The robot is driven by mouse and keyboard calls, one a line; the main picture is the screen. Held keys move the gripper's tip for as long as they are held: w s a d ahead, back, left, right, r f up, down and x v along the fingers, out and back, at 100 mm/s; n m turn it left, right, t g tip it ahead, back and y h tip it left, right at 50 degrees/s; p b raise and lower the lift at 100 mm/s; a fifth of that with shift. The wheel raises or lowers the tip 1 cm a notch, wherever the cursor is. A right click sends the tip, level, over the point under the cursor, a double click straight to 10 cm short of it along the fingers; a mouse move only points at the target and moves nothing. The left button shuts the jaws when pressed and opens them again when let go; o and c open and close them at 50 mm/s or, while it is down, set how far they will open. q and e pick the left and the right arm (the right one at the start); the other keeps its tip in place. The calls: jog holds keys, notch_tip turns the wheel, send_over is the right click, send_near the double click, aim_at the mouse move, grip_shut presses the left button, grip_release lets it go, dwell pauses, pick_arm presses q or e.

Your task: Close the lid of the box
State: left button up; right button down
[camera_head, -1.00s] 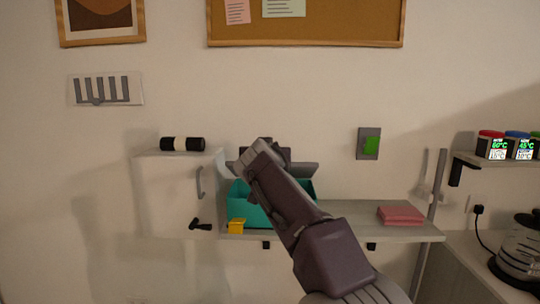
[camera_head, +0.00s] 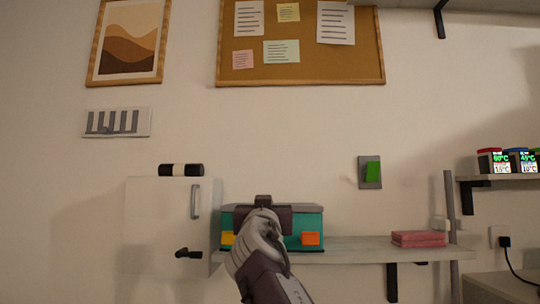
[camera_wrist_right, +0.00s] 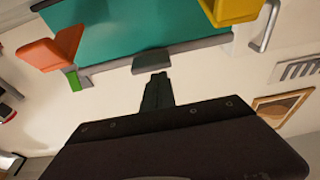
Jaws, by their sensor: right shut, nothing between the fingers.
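The teal box (camera_head: 300,228) stands on the wall shelf, with an orange latch (camera_head: 311,238) at its front right and a yellow latch (camera_head: 227,238) at its front left. Its grey lid (camera_head: 308,208) lies flat along the top and looks down; a small gap cannot be ruled out. My right gripper (camera_head: 263,201) is shut and empty in front of the lid's middle, hiding part of the box. The right wrist view is upside down: the shut fingertips (camera_wrist_right: 153,80) are close to the lid's grey tab (camera_wrist_right: 151,63); contact is unclear. My left gripper is out of view.
A white cabinet (camera_head: 155,225) with a handle stands left of the box, with a dark roll (camera_head: 181,170) on top. Folded pink cloth (camera_head: 418,239) lies on the shelf (camera_head: 365,250) at right. The shelf between cloth and box is clear.

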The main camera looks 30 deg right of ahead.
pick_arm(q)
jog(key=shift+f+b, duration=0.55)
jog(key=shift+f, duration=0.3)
pick_arm(e)
jog(key=shift+f, duration=0.55)
jog(key=shift+f, duration=0.15)
pick_arm(q)
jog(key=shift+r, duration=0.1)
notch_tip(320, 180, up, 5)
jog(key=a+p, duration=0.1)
jog(key=p, duration=0.4)
pick_arm(e)
notch_tip(320, 180, up, 5)
pick_arm(q)
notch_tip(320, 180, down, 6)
jog(key=b, duration=0.6)
pick_arm(e)
jog(key=f+v, duration=0.1)
jog(key=v, duration=0.9)
jog(key=shift+f, duration=0.2)
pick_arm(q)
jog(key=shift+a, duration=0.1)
pick_arm(e)
jog(key=shift+s, duration=0.15)
